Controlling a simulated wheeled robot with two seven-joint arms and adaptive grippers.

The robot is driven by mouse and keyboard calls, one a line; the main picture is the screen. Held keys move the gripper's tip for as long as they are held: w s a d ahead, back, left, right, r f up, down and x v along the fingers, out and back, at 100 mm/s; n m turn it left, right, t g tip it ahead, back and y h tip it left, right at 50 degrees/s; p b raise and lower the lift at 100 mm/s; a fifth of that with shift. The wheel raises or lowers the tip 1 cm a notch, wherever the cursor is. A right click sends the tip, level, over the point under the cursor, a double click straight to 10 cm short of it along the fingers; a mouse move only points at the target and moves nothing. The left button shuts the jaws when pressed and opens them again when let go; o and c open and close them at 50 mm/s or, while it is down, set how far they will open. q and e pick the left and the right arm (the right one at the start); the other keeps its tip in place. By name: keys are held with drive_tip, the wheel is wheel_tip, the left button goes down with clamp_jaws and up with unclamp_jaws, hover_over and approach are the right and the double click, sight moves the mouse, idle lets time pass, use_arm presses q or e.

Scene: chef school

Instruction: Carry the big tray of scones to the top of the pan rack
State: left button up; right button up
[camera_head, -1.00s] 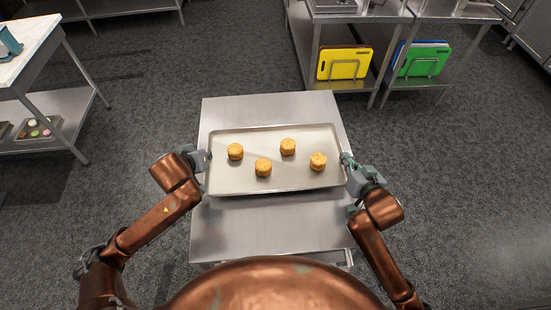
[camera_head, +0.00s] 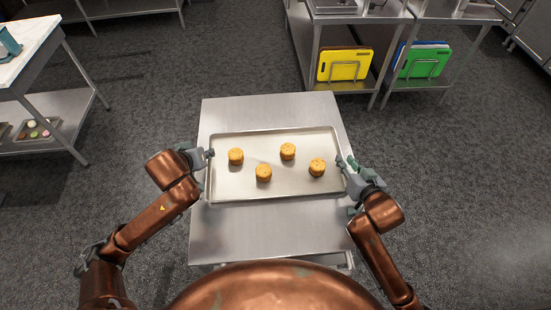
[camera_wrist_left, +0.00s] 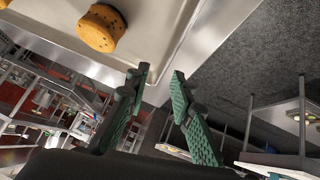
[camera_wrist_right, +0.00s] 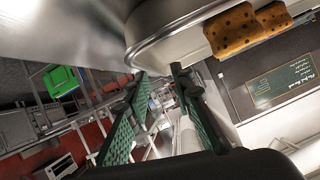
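The big silver tray (camera_head: 238,190) lies on a steel table (camera_head: 260,225) in front of me. Several round golden scones (camera_head: 263,173) stand on it; one scone (camera_wrist_left: 101,28) shows in the left wrist view and scones (camera_wrist_right: 233,30) also show in the right wrist view. My left gripper (camera_head: 211,153) is at the tray's left edge, its fingers apart. My right gripper (camera_head: 345,160) is at the tray's right edge, its fingers also apart. In both wrist views, a gap shows between the fingertips, close to the tray's rim. Whether any finger touches the rim cannot be told.
A marble-topped table (camera_head: 30,45) with a lower shelf stands at the left. Steel counters at the back right hold a yellow board (camera_head: 344,64) and a green board (camera_head: 424,60) in racks. Grey floor is clear between them.

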drive_tip(key=shift+r, duration=0.1)
use_arm(q)
wheel_tip(320, 180, up, 7)
drive_tip(key=shift+r, duration=0.2)
use_arm(e)
wheel_tip(320, 180, up, 10)
idle(0.3)
drive_tip(key=shift+d, duration=0.1)
idle(0.4)
